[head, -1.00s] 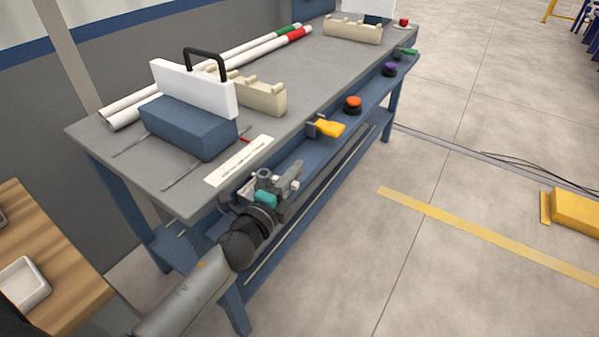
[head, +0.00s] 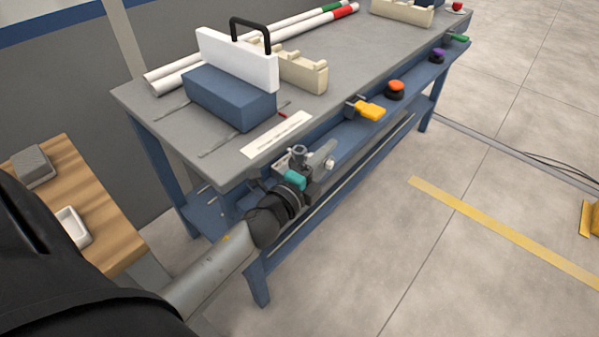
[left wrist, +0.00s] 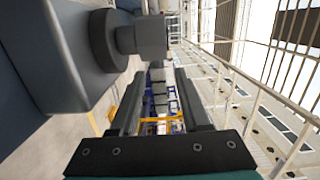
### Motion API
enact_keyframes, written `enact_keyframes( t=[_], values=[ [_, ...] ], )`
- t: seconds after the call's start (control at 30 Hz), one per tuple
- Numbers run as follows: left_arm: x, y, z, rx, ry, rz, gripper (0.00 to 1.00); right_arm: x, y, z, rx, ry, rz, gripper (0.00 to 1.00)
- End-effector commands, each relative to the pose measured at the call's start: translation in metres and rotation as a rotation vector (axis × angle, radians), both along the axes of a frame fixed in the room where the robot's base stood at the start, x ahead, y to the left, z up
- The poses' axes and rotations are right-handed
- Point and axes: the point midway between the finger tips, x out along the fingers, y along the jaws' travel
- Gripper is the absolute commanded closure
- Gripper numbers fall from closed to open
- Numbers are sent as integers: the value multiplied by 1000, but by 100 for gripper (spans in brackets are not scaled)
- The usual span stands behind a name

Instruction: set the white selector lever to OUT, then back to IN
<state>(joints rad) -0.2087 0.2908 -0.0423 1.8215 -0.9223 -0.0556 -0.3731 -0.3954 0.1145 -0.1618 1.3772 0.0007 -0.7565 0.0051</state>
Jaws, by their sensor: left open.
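My left gripper (head: 318,168) is at the near front edge of the blue bench, by its front rail. In the left wrist view its two dark fingers (left wrist: 160,80) stand apart with nothing between them. A light grey knob-like part (head: 298,152) shows right beside the gripper in the head view; I cannot tell whether it is the white selector lever. In the left wrist view a grey fitting with a dark round collar (left wrist: 104,40) lies above and left of the fingers, apart from them. The lever's setting cannot be read. My right gripper is not in view.
A white label strip (head: 277,134) lies on the bench top (head: 330,95). Behind it are a blue block (head: 228,98) and a white panel with a black handle. A yellow handle (head: 369,111) and an orange knob (head: 396,87) sit along the front rail.

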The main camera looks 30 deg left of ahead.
Motion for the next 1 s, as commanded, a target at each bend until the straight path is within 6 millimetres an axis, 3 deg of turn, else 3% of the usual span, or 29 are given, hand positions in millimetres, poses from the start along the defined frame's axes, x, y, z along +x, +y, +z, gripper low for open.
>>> enact_keyframes(
  t=[0.3, 0.7, 1.0],
  values=[
    [-52, 3, 0, -2, 2, 2, 54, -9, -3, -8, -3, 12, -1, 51],
    [-116, 7, 0, 1, 1, 3, 54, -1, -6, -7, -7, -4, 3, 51],
    [-137, 9, 1, 1, -1, 2, 54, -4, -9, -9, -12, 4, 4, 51]
  ],
)
